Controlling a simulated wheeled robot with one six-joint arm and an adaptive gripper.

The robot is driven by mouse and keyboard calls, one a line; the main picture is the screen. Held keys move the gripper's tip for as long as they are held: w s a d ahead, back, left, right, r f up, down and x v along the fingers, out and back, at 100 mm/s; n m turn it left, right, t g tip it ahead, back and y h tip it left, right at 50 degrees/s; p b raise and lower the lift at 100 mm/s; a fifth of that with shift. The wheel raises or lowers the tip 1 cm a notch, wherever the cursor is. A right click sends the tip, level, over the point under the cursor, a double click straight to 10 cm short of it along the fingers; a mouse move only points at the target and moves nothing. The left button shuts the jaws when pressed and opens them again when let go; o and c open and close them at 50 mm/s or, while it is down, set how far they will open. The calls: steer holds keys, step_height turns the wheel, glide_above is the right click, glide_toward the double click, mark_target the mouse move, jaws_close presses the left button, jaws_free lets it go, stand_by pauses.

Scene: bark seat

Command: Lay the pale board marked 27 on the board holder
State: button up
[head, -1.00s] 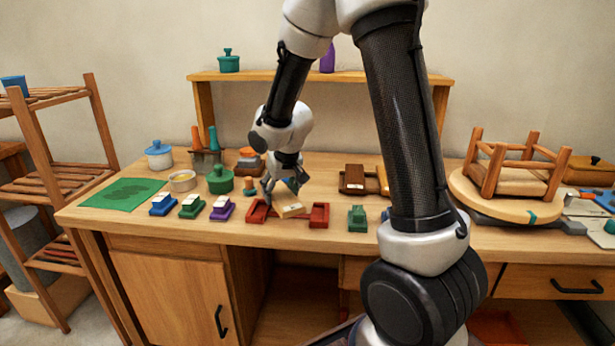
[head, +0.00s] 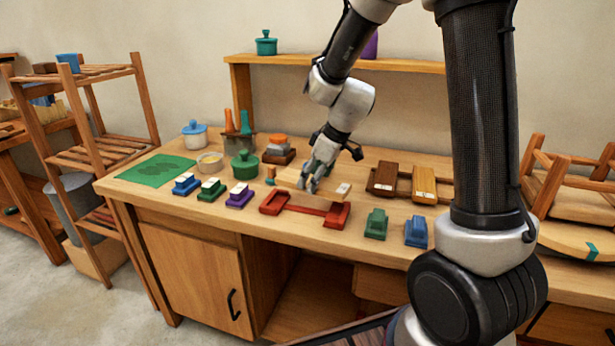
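The pale board (head: 342,190) has a white label on its right end; I cannot read the mark. Its colour nearly matches the table, so its outline is hard to follow. My gripper (head: 308,186) is at the board's middle, its fingers closed on it, and covers part of it. The board appears just behind the red board holder (head: 305,208) in the head view. Whether it hangs clear of the table I cannot tell. The holder is a red bar with a raised block at each end, and nothing lies on it.
Blue, green and purple blocks (head: 239,195) stand left of the holder; green (head: 376,224) and blue (head: 416,231) ones stand right. Brown boards (head: 382,179) lie behind right. A green lidded pot (head: 245,166) and a small orange-topped piece (head: 271,175) stand behind left.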

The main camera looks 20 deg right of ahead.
steer(key=shift+s+a+r+n, duration=0.1)
steer(key=shift+a+r+n, duration=0.1)
steer(key=shift+a+n, duration=0.25)
steer(key=shift+a+r+n, duration=0.15)
steer(key=shift+a+n, duration=0.2)
steer(key=shift+a, duration=0.2)
steer(key=shift+f, duration=0.1)
steer(key=shift+a+f, duration=0.1)
steer(key=shift+f, duration=2.95)
steer(key=shift+f, duration=0.2)
steer(key=o, duration=1.2)
steer(key=o, duration=0.3)
